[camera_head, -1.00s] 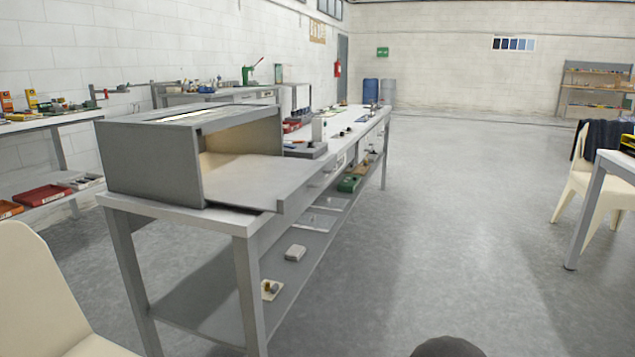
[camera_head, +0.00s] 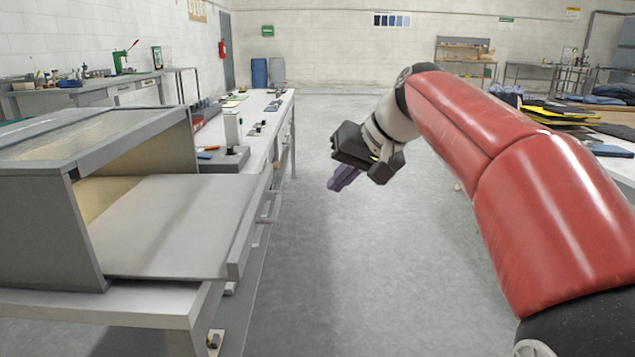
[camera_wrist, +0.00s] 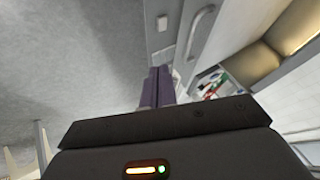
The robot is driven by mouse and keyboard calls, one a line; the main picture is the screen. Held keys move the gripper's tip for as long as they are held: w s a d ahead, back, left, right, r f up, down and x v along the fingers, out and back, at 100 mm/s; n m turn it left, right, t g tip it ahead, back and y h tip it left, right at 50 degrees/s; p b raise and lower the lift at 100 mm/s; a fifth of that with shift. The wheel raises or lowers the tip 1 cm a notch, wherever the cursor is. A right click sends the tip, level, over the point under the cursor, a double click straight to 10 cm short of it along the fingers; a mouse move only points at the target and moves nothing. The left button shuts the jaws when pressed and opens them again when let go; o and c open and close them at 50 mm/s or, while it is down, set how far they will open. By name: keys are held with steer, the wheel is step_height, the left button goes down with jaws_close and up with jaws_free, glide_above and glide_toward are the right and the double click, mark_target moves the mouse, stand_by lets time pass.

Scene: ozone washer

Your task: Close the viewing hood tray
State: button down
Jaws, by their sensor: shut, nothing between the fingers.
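The viewing hood (camera_head: 40,235) is a grey box with a glazed top, standing on the near end of the workbench at the left of the head view. Its flat grey tray (camera_head: 178,222) is slid out to the right, with its front lip (camera_head: 243,240) beyond the bench edge. In the wrist view, the hood's tan interior (camera_wrist: 258,62) shows at the upper right. My gripper (camera_head: 336,186) is over the aisle floor, right of the tray and apart from it. Its purple fingers (camera_wrist: 158,88) are together and hold nothing.
The workbench (camera_head: 268,122) runs away behind the hood, with a grey stand (camera_head: 232,130) and small items on it. Drawer handles stick out along its right side. The aisle floor (camera_head: 310,290) between bench and gripper is clear. A right-hand table (camera_head: 612,118) carries dark cloths.

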steer(key=w+a+f, duration=0.5)
steer(key=a+f, duration=0.1)
steer(key=a, duration=0.2)
steer(key=shift+w+a+f, duration=0.15)
steer(key=shift+a+f, duration=0.05)
steer(key=shift+a, duration=0.1)
stand_by(0.3)
